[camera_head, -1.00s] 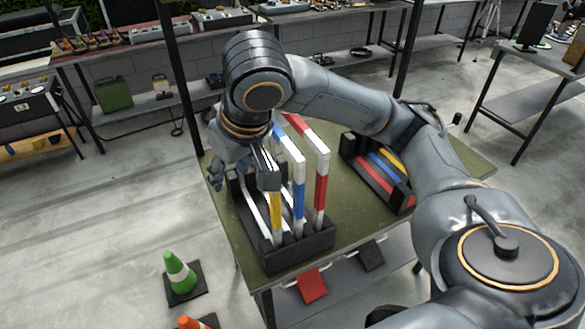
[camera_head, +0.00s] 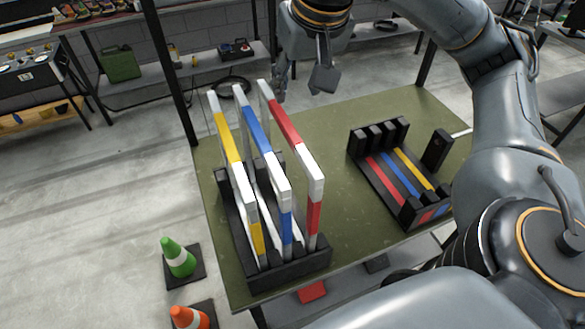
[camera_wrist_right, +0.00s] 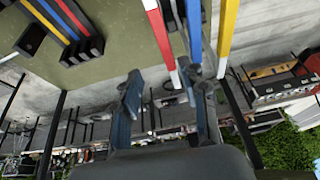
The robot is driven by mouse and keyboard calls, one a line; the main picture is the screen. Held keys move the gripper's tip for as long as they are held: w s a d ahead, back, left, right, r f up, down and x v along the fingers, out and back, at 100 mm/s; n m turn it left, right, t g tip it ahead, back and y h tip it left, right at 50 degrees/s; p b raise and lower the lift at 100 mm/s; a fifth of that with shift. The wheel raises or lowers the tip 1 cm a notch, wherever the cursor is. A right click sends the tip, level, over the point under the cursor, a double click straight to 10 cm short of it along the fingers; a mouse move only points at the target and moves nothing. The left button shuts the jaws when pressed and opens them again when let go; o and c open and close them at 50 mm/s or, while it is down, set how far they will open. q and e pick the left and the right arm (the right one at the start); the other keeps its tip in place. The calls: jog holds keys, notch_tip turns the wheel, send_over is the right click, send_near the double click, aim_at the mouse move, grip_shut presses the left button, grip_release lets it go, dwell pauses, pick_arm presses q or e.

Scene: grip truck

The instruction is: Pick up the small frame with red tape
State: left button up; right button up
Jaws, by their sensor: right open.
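The frame with red tape (camera_head: 286,122) stands upright in the black rack (camera_head: 290,270), rightmost of three frames. Its white-and-red bar also shows in the right wrist view (camera_wrist_right: 161,36). My right gripper (camera_head: 303,86) is open and empty, above the table's far side, near and right of the red frame's far top end. In the right wrist view the gripper (camera_wrist_right: 162,84) has its fingers apart, and the red frame's lower end appears between them, closer to the right finger. Whether they touch cannot be told. My left gripper is not in view.
Blue-taped (camera_head: 256,130) and yellow-taped (camera_head: 228,138) frames stand left of the red one, close together. A second black rack (camera_head: 409,212) with red, blue and yellow strips is at right. Green table (camera_head: 345,235) is bare between the racks. Cones (camera_head: 178,258) stand on the floor.

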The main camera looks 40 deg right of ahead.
aim_at(285, 121)
jog(key=f, duration=0.1)
jog(key=a+f, duration=0.1)
jog(key=w+f+b, duration=0.1)
jog(key=f, duration=0.1)
jog(key=shift+a, duration=0.15)
jog(key=shift+w+d+f, duration=0.25)
jog(key=shift+w+f, duration=0.1)
jog(key=shift+f, duration=0.15)
jog(key=shift+w+d+f, duration=0.25)
jog(key=shift+w+f, duration=0.05)
jog(key=shift+f, duration=0.2)
jog(key=shift+p+x, duration=0.4)
jog(key=shift+x, duration=0.5)
jog(key=shift+w+x, duration=0.25)
jog(key=shift+x, duration=1)
jog(key=shift+w+d+f, duration=0.1)
jog(key=shift+w+f, duration=0.15)
jog(key=shift+f, duration=0.1)
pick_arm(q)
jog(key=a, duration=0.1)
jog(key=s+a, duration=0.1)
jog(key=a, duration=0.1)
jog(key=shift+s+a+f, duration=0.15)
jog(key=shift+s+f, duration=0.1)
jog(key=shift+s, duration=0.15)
pick_arm(e)
jog(key=shift+s, duration=0.1)
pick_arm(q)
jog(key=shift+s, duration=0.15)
